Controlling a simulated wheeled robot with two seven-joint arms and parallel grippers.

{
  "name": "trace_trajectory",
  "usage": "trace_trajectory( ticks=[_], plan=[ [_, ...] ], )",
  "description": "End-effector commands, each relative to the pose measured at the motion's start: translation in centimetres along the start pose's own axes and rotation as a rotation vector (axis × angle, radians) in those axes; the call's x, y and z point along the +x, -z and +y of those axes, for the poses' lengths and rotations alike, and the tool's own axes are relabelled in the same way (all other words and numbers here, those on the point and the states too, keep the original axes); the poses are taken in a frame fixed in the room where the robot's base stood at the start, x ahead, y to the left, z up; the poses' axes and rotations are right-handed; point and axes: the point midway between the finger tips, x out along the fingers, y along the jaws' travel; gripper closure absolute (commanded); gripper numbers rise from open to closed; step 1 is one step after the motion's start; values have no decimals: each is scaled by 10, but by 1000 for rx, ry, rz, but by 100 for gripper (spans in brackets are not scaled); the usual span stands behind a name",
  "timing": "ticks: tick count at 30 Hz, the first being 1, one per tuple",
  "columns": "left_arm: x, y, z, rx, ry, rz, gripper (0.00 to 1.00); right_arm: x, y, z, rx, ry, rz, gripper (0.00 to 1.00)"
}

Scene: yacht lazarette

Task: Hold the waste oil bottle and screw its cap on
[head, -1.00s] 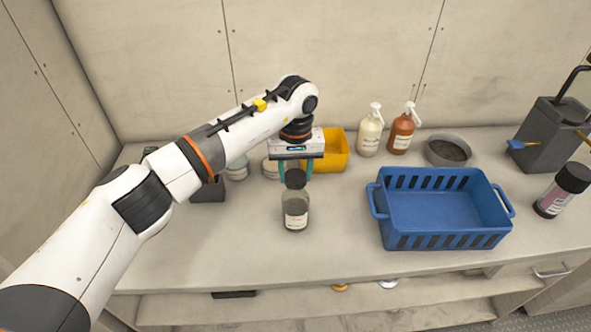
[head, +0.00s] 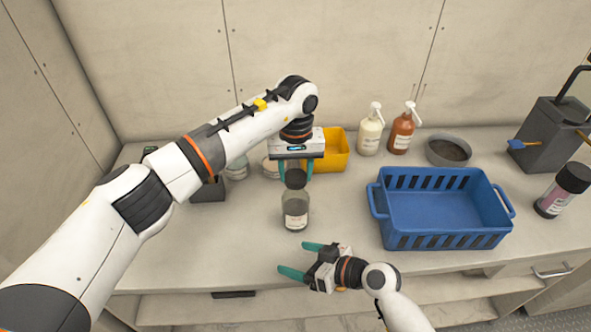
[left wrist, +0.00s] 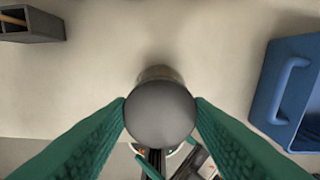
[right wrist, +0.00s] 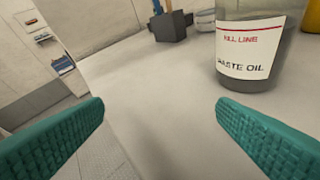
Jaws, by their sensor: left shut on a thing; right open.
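The waste oil bottle (head: 296,211) is clear with dark contents and stands upright on the bench. Its label reads "WASTE OIL" under a red fill line in the right wrist view (right wrist: 243,55). My left gripper (head: 295,173) is shut on the dark round cap (left wrist: 160,112), directly above the bottle. I cannot tell whether the cap touches the bottle's neck, and the cap hides most of the bottle in the left wrist view. My right gripper (head: 298,259) is open and empty, low in front of the bottle near the bench's front edge, not touching it.
A blue basket (head: 440,240) stands right of the bottle. Behind are a yellow bin (head: 338,152), pump bottles (head: 370,134) and a grey round pan (head: 430,152). A dark box (head: 208,190) stands left.

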Motion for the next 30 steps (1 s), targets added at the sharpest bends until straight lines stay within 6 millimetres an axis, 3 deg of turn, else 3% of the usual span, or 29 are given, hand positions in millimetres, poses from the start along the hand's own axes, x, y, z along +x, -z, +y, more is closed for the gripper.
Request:
trace_trajectory(
  ticks=[1, 3, 9, 17, 30],
  plan=[
    [0, 0, 0, 0, 0, 0, 75, -5, -12, -22, -60, 9, 15, 19],
    [0, 0, 0, 0, 0, 0, 75, -12, -24, -46, -132, 15, 40, 19],
    [0, 0, 0, 0, 0, 0, 75, -28, -50, -88, -258, 24, 80, 19],
    [0, 0, 0, 0, 0, 0, 75, -26, -58, -100, -291, 26, 90, 19],
    [0, 0, 0, 0, 0, 0, 75, 35, -52, -101, -289, 25, 91, 19]
  ],
)
